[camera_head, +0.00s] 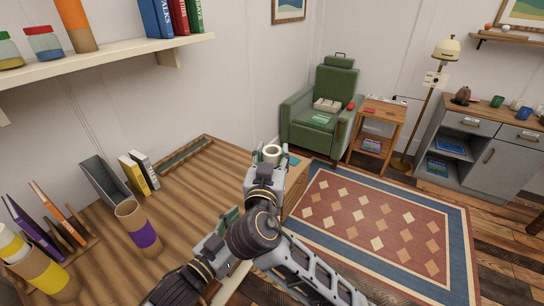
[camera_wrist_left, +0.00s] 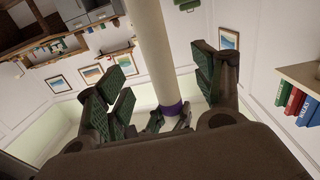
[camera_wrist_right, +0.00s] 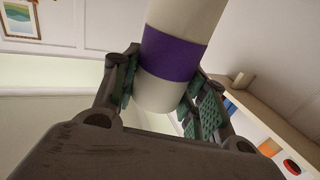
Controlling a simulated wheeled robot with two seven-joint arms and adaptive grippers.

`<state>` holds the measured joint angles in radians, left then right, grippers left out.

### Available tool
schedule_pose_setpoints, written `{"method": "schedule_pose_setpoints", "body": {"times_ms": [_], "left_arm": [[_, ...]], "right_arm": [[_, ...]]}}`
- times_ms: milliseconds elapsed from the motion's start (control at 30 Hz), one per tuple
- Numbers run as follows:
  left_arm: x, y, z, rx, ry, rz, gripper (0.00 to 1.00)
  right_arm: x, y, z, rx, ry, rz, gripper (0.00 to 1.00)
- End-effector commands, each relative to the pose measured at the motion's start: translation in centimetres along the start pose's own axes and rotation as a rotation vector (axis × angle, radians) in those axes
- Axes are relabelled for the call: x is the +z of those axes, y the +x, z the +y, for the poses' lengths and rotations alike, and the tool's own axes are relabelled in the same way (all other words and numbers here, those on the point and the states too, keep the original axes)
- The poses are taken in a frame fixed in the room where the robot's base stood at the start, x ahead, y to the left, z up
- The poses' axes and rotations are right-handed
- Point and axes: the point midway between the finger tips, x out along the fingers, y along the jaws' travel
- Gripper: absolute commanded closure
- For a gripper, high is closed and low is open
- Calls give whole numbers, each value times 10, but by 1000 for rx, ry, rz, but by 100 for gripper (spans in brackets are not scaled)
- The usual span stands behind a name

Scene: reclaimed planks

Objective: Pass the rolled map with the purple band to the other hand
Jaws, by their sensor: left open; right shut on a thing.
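The cream rolled map shows end-on in the head view (camera_head: 272,151), at my right gripper (camera_head: 268,170). My left gripper (camera_head: 220,232) is open, lower in the head view and partly hidden by an arm. In the left wrist view, the map (camera_wrist_left: 152,45) runs between the spread left fingers (camera_wrist_left: 165,82), with visible gaps at the sides. The purple band lies beyond them, at the right gripper (camera_wrist_left: 172,123).
A brown tube with a purple band (camera_head: 130,213) stands on the wooden desk (camera_head: 190,215), with a yellow-banded tube (camera_head: 45,278) at the left. A grey file holder (camera_head: 102,178) and books stand behind. A shelf (camera_head: 110,62) overhangs the left. Open floor and rug lie right.

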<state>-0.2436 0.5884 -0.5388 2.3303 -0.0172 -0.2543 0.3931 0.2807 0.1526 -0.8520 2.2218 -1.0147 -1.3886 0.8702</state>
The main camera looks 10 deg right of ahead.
Motion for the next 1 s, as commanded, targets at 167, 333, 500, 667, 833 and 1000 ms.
{"method": "schedule_pose_setpoints", "body": {"times_ms": [167,333,500,667,833,1000], "left_arm": [[41,3,-13,-17,-60,-65,32],[93,3,-30,-44,-141,-144,32],[146,-3,-47,-79,-224,-224,32],[196,-13,-63,-120,-305,-296,32],[247,-28,-80,-170,-389,-369,32],[296,-47,-98,-227,-464,-437,32]], "right_arm": [[0,0,0,0,0,0,81],[0,0,0,0,0,0,81],[0,0,0,0,0,0,81],[0,0,0,0,0,0,81],[0,0,0,0,0,0,81],[0,0,0,0,0,0,81]]}}
